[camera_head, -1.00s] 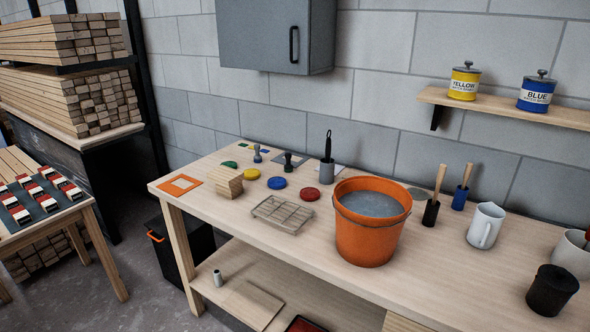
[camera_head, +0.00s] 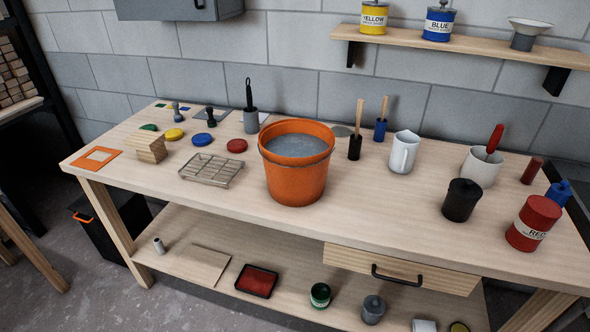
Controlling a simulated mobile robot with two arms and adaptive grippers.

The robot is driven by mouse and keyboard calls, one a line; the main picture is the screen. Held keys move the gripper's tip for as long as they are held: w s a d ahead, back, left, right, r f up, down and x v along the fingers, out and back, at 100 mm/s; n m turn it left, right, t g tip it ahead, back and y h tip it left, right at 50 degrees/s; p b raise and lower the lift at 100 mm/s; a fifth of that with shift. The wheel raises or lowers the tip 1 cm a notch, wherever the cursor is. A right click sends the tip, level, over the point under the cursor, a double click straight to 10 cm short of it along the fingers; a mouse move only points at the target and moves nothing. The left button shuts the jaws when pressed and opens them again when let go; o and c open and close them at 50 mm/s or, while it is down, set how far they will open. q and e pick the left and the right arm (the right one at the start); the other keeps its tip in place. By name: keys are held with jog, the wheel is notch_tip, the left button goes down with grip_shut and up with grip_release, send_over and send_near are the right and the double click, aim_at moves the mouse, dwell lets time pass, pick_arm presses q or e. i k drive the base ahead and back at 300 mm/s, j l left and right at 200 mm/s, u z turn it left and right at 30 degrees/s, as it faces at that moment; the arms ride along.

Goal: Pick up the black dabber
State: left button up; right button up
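A black cylinder with an upright wooden handle (camera_head: 355,147), which looks like the black dabber, stands on the workbench (camera_head: 340,225) behind and right of the orange bucket (camera_head: 295,178). A similar blue one with a wooden handle (camera_head: 381,129) stands just behind it to the right. A small black stamp-like piece (camera_head: 210,116) stands farther left, near the wall. Neither of my grippers is in view.
A white jug (camera_head: 404,152) stands right of the black cylinder. A black lidded pot (camera_head: 461,201), a white pot (camera_head: 482,167) and a red tin (camera_head: 533,223) are farther right. A wire rack (camera_head: 211,169) lies left of the bucket. The bench's front middle is clear.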

aim_at(211, 123)
jog(key=i+j, duration=0.1)
jog(key=j, duration=0.3)
jog(key=i+j, duration=0.1)
jog(key=j, duration=0.3)
jog(key=i+j, duration=0.1)
jog(key=j, duration=0.3)
jog(key=u, duration=0.05)
